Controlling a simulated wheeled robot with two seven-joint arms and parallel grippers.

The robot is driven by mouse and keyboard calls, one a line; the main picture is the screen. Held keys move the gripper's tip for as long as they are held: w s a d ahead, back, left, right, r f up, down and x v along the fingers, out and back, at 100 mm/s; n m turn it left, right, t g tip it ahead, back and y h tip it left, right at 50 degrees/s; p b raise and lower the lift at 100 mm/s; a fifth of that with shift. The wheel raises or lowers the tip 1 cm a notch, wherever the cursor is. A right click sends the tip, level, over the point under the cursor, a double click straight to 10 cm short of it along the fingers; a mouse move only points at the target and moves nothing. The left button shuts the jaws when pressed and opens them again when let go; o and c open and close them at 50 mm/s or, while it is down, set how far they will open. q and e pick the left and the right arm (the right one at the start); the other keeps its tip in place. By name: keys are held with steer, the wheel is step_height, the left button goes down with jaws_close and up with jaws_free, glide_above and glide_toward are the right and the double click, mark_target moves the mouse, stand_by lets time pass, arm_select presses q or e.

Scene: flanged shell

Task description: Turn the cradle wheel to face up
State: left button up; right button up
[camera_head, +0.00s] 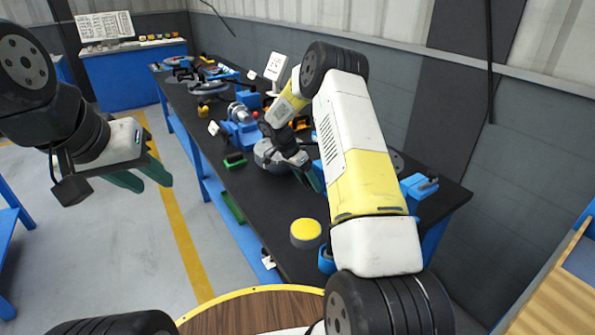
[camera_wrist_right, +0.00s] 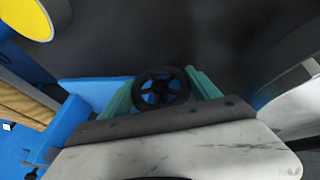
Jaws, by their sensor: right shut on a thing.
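A blue body (camera_wrist_right: 92,92) shows beside the wheel, probably part of the cradle. In the head view my right gripper (camera_head: 314,178) is low over the black bench, partly behind my right arm, and the wheel is hidden there. My left gripper (camera_head: 142,178) is empty and open, its green fingers apart, in the air left of the bench.
Another blue fixture (camera_head: 418,187) is right of my arm.

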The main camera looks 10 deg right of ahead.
steer(key=shift+g, duration=0.3)
steer(key=shift+n+g+h, duration=0.4)
steer(key=shift+g+h, duration=0.3)
steer(key=shift+g, duration=0.5)
steer(key=shift+n+g+h, duration=0.3)
steer(key=shift+g+h, duration=0.3)
steer(key=shift+g, duration=0.6)
steer(key=shift+r+g, duration=0.1)
steer(key=shift+g, duration=0.2)
steer(key=o, duration=1.4)
steer(key=shift+c, duration=0.2)
steer(key=shift+s, duration=0.1)
